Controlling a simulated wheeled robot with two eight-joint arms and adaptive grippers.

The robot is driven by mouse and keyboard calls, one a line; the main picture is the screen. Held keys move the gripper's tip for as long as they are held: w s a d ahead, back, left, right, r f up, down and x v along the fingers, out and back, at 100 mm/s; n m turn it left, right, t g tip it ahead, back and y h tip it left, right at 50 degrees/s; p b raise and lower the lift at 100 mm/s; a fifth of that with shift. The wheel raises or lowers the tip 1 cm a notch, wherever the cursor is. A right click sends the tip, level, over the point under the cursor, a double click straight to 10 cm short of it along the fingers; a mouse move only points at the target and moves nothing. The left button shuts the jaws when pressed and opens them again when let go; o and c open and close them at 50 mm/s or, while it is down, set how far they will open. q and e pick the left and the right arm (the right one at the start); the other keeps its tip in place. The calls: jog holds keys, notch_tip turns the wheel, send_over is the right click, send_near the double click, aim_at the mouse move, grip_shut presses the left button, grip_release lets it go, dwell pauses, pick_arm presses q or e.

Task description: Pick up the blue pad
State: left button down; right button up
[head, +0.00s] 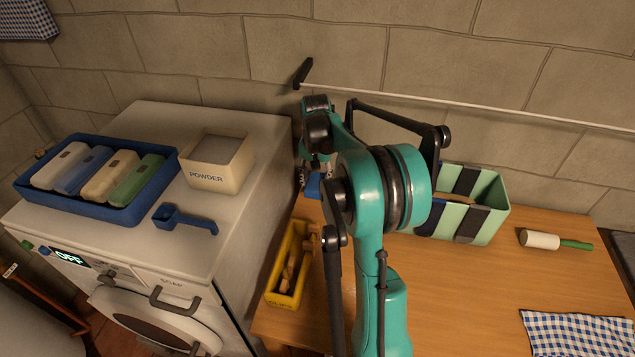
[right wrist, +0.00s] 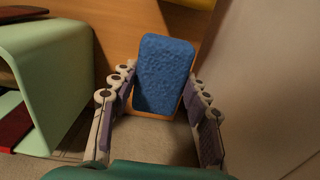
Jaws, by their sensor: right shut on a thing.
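The blue pad (right wrist: 163,72) is a rough-textured rounded block, upright between the two fingers of my right gripper (right wrist: 160,112) in the right wrist view. The gripper is shut on it, with a finger along each long side. In the head view, a small part of the blue pad (head: 313,187) shows behind my teal right arm, at the back left of the wooden table (head: 470,285). The arm hides most of the pad and gripper there. My left gripper is not in view.
A pale green holder (head: 487,212) with dark bands stands right of my arm. A yellow box (head: 273,283) is at the table's left edge. The white washer (head: 262,130) holds a blue tray (head: 112,212) and a powder box (head: 218,163).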

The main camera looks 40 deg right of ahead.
jog(key=s+a+p, duration=0.2)
jog(key=s+a, duration=0.9)
jog(key=a, duration=0.2)
jog(key=shift+a+p, duration=0.35)
jog(key=shift+a, duration=0.05)
jog(key=shift+o, duration=0.6)
jog(key=shift+c, duration=1.1)
jog(key=shift+s, duration=0.1)
